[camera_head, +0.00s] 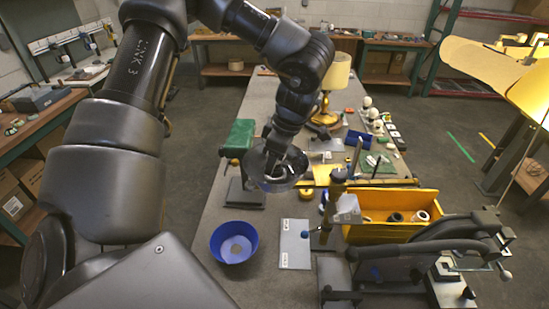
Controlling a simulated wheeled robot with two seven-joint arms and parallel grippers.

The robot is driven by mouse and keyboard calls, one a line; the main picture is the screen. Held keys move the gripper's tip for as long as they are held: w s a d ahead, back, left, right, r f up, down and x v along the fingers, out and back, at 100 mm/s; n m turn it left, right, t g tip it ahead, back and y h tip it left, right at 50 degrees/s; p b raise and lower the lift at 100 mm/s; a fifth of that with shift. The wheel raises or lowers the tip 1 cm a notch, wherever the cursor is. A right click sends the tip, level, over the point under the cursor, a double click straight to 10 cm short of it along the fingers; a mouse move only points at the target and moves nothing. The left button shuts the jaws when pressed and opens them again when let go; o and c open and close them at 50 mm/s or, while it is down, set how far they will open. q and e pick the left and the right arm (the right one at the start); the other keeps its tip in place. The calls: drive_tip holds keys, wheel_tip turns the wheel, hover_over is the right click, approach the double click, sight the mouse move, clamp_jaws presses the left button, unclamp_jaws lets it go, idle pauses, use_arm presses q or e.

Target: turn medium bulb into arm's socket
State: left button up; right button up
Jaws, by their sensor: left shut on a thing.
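My left gripper (275,172) reaches down over the middle of the workbench. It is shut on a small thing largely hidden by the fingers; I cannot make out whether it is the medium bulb. No socket shows clearly near the fingers. My right gripper is not in view.
A blue bowl (216,246) stands at the front left of the bench. A yellow bin (392,233) holds small parts. A brass-coloured post (335,205) stands right of the gripper. A yellow lamp (337,72) stands behind.

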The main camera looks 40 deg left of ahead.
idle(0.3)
use_arm(q)
drive_tip(key=shift+f+m, duration=0.1)
drive_tip(key=shift+m, duration=0.3)
drive_tip(key=o, duration=0.4)
drive_tip(key=shift+m+t, duration=0.3)
drive_tip(key=shift+m, duration=0.1)
drive_tip(key=o, duration=0.5)
drive_tip(key=shift+o, duration=0.2)
drive_tip(key=shift+w, duration=0.1)
